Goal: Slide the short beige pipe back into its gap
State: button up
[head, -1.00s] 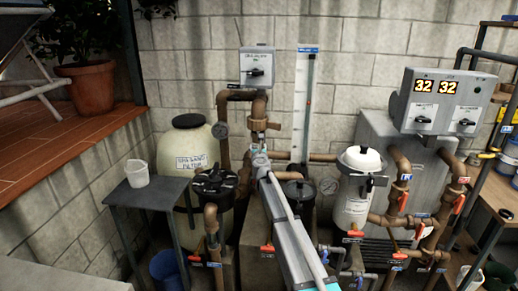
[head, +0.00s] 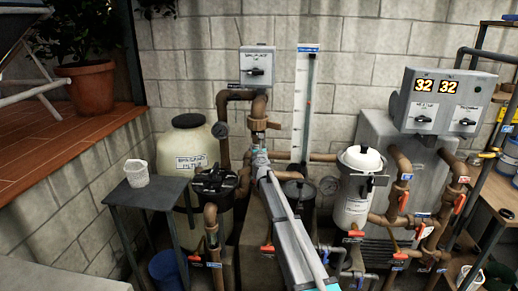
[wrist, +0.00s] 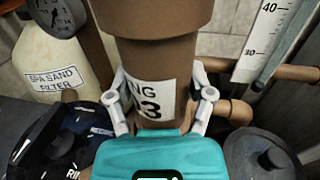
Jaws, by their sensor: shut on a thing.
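My gripper (wrist: 163,100) is shut on a brown-beige pipe (wrist: 150,58) in the wrist view, one finger on each side. A white label (wrist: 152,98) on the pipe, partly cut off, reads "NG" and "3". A wider brown collar (wrist: 150,18) sits directly above the pipe. In the head view my gripper (head: 260,158) is at the pipework below the brown fitting (head: 257,125). The pipe's lower end is hidden behind my gripper, so I cannot tell whether it is seated in the gap.
The sand filter (head: 190,145) and a black-lidded pump (head: 218,182) stand to the left. A level gauge board (head: 303,100) is behind to the right, with the white canister (head: 357,190) farther right. A side table (head: 145,192) holds a white cup (head: 137,172).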

jog(key=shift+d, duration=0.1)
dwell(0.7)
jog(key=o, duration=1.2)
jog(key=shift+w+f, duration=0.1)
jog(key=shift+o, duration=0.2)
jog(key=s, duration=1.2)
jog(key=shift+a, duration=0.3)
dwell(0.7)
jog(key=shift+s, duration=0.1)
